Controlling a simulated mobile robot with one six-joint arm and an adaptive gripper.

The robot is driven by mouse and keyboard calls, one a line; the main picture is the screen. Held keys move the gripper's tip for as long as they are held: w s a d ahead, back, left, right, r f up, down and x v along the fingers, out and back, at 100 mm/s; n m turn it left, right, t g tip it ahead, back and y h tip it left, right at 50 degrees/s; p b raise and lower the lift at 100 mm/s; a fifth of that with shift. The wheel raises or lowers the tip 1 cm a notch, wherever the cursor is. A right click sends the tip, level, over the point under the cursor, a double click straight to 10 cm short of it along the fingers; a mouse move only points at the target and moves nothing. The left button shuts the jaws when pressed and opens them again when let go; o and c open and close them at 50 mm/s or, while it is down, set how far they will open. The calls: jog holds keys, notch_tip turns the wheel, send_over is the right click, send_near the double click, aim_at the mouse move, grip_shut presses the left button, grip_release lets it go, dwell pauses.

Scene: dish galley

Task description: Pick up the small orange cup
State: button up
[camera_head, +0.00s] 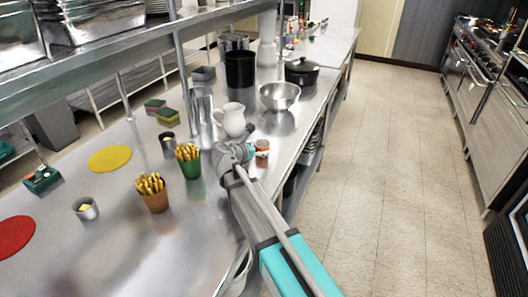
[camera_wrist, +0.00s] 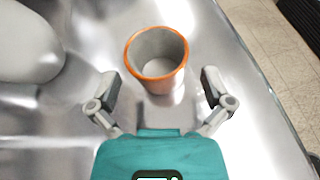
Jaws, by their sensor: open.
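The small orange cup (camera_wrist: 157,62) stands upright on the steel counter in the wrist view. It looks empty, with a grey inside and an orange rim. In the head view the cup (camera_head: 262,146) shows only in part, just beyond the end of my arm. My gripper (camera_wrist: 160,92) is open, with one finger to the left and one to the right, a little short of the cup. The fingers do not appear to touch it. In the head view my arm hides most of the gripper.
A white pitcher (camera_head: 233,121) stands close on the left of the cup. Green (camera_head: 191,166) and brown (camera_head: 155,199) cups of fries stand further left. A steel bowl (camera_head: 280,96) and black pot (camera_head: 301,72) are behind. The counter edge lies close on the right.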

aim_at(261, 145)
jog(key=shift+b+x, duration=0.8)
jog(key=shift+x, duration=1.45)
jog(key=shift+s+f, duration=0.1)
jog(key=shift+a, duration=0.1)
jog(key=c, duration=1)
